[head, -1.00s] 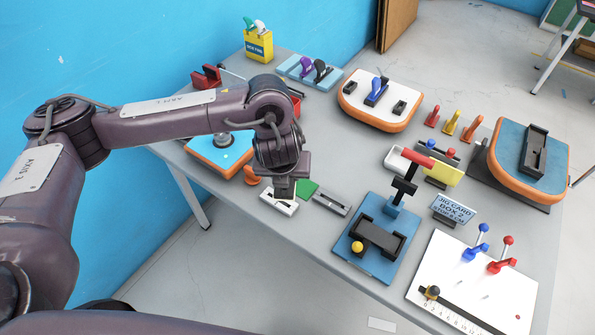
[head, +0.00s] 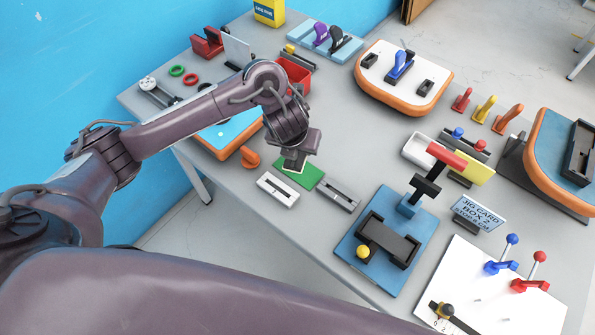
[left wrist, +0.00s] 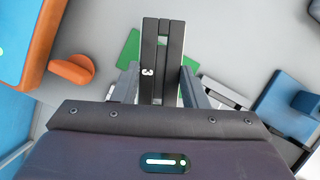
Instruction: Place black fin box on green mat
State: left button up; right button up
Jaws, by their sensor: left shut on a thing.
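My left gripper (head: 295,166) is over the left part of the green mat (head: 313,179) in the head view. In the left wrist view, my left gripper (left wrist: 160,88) is shut on the black fin box (left wrist: 174,50), a long slotted block marked "3". The green mat (left wrist: 131,48) shows behind and beside the box there. The box appears held above the mat, but the gap between them is hard to judge. In the head view the box is mostly hidden by the gripper. My right gripper is not in view.
A white fin box (head: 278,190) and a grey fin box (head: 338,195) lie on the table close to the mat. An orange-edged blue board (head: 238,140) with an orange fin (head: 250,158) is left of it. A blue jig (head: 352,225) stands to the right.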

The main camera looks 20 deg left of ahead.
pick_arm(q)
notch_tip(320, 180, down, 4)
jog(key=shift+r, duration=0.25)
jog(key=shift+f, duration=0.35)
notch_tip(320, 180, down, 3)
jog(key=shift+r+b, duration=0.15)
jog(key=shift+b, duration=0.2)
jog(key=shift+f, duration=0.4)
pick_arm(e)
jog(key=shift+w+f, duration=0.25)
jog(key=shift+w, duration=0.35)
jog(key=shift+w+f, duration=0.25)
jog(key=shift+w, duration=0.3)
pick_arm(q)
jog(key=o, duration=0.6)
jog(key=shift+f, duration=0.15)
jog(key=o, duration=0.4)
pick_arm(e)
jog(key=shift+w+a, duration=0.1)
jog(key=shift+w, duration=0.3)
